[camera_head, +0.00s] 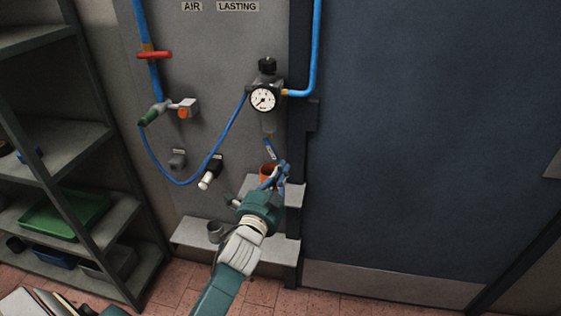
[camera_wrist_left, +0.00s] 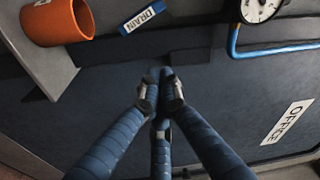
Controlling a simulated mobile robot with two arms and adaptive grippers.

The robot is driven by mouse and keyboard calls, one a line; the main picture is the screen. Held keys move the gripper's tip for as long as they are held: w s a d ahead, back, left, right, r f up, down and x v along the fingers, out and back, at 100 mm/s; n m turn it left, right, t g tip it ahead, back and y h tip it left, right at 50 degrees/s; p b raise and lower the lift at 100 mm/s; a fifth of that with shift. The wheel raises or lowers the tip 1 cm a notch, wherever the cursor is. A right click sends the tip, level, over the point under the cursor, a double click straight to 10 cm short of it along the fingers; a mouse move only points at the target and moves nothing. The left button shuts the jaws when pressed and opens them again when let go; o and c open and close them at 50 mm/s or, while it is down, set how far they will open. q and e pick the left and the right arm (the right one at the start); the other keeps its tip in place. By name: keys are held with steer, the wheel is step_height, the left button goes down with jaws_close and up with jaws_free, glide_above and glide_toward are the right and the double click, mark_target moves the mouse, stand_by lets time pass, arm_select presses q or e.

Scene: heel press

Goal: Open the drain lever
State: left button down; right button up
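The drain lever is a blue piece with a white DRAIN label (camera_head: 270,150), hanging below the filter bowl under the gauge. In the left wrist view the DRAIN label (camera_wrist_left: 143,17) is at the top, beyond my fingertips and apart from them in the picture. My left gripper (camera_head: 283,167) is just below the lever in the head view, in front of the orange cup (camera_head: 267,171). In the left wrist view its fingers (camera_wrist_left: 160,78) converge with tips together and nothing visible between them. Contact with the lever cannot be told. My right gripper is not in view.
The orange cup (camera_wrist_left: 57,20) stands on a grey ledge close by. The pressure gauge (camera_head: 263,98) and blue hoses are above. A lower step (camera_head: 190,233) holds a grey cup (camera_head: 215,232). A shelf rack (camera_head: 75,160) stands left; a dark door (camera_head: 430,140) is right.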

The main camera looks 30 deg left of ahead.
mark_target(271, 149)
arm_select(q)
steer(key=w+a+f+b, duration=0.1)
steer(key=w+a+b, duration=0.3)
steer(key=w, duration=0.3)
steer(key=shift+w+a+f, duration=0.2)
steer(key=shift+w+a, duration=0.1)
steer(key=shift+w, duration=0.1)
